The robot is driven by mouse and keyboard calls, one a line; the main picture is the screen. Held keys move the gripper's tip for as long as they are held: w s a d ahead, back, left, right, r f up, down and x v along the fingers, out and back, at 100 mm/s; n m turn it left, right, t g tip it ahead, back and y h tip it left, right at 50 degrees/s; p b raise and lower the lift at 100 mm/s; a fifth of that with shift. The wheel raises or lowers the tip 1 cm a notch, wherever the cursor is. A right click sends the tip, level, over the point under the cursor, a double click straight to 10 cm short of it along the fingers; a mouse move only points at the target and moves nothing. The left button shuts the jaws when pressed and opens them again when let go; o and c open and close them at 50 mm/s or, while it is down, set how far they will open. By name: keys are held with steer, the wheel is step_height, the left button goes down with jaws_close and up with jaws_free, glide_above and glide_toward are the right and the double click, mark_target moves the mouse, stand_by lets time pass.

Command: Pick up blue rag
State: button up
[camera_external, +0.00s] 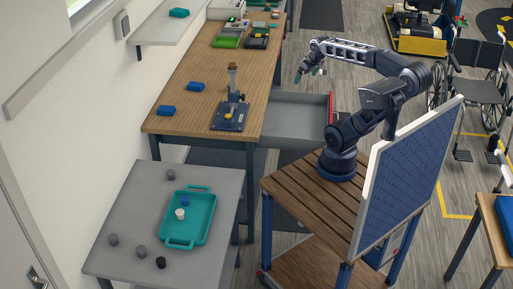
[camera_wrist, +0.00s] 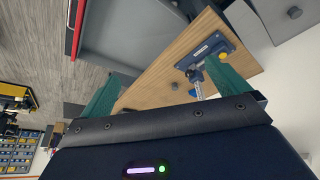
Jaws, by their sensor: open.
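No thing is plainly recognisable as a rag. Two small blue folded-looking pieces lie on the wooden workbench, one blue piece (camera_external: 196,86) farther back and another blue piece (camera_external: 167,111) near the front left corner; I cannot tell which is cloth. My gripper (camera_external: 308,74) is raised in the air to the right of the bench, beyond the open drawer, well apart from both pieces. In the wrist view its green fingers (camera_wrist: 162,75) are spread with nothing between them.
The wooden workbench (camera_external: 190,60) carries a blue-based press (camera_external: 228,118) and green trays (camera_external: 228,40). A grey drawer (camera_external: 295,118) stands open below my arm. A grey table (camera_external: 125,200) with a teal tray (camera_external: 206,222) is at front left. A pegboard panel (camera_external: 405,180) stands right.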

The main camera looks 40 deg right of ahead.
steer(key=w+a+r+n, duration=0.1)
steer(key=w+r+n, duration=0.2)
steer(key=w, duration=0.7)
steer(key=w+a+r+n+g, duration=0.1)
steer(key=w+r+n, duration=0.2)
steer(key=w, duration=0.8)
steer(key=w+r+n, duration=0.2)
steer(key=w+n, duration=0.1)
steer(key=w, duration=0.7)
steer(key=n+h, duration=0.4)
steer(key=n, duration=1.1)
glide_above(201, 90)
steer(key=s+a, duration=0.2)
steer(key=a, duration=0.1)
step_height(201, 90, down, 31)
steer(key=shift+g, duration=0.4)
steer(key=x, duration=1)
steer(key=shift+w+a+f, duration=0.1)
steer(key=shift+a+f, duration=0.05)
steer(key=shift+a, duration=0.05)
steer(key=c, duration=0.7)
